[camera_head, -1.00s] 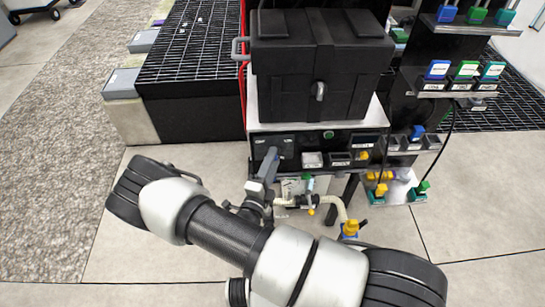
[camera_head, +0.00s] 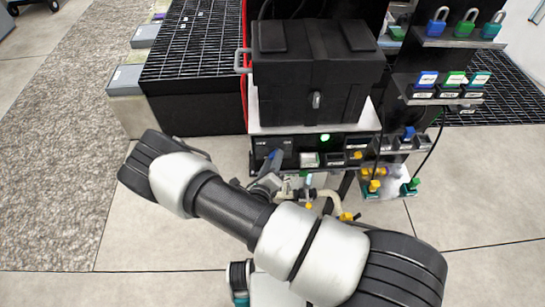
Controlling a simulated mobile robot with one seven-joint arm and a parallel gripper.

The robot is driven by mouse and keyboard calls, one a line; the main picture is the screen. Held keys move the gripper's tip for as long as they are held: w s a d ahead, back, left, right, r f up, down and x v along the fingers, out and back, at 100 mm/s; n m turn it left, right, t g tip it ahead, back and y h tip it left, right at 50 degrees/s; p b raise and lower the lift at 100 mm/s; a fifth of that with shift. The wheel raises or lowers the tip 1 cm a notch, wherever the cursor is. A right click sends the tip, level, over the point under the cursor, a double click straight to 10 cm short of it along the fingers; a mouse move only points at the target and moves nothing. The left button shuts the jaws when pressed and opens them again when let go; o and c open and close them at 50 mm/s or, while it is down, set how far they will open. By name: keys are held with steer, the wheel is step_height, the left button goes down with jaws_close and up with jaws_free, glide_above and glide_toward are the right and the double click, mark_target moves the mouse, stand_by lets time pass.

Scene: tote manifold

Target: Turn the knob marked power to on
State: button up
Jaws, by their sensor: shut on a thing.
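The black control panel (camera_head: 300,147) is on the front of the stand, below the black tote. A round green lamp (camera_head: 325,138) on it glows brightly. My gripper (camera_head: 271,156) is at the panel's left part, pointing up toward it, and is shut on the knob there. The knob is mostly hidden behind the fingers. Small labels on the panel are too small to read clearly, so I cannot read the knob's marking.
The black tote (camera_head: 312,80) with a front latch sits on the stand. Pipes with yellow valve parts (camera_head: 347,216) are below the panel. A rack at right holds colored padlocks (camera_head: 466,22) and labeled blocks (camera_head: 427,79). A black grating (camera_head: 200,60) lies left.

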steer(key=shift+m+p, duration=0.35)
steer(key=shift+m, duration=0.15)
steer(key=o, duration=1)
steer(key=shift+o, duration=0.2)
steer(key=v, duration=1.7)
steer(key=shift+r+p, duration=0.35)
steer(key=shift+r, duration=0.05)
steer(key=shift+s+d, duration=0.15)
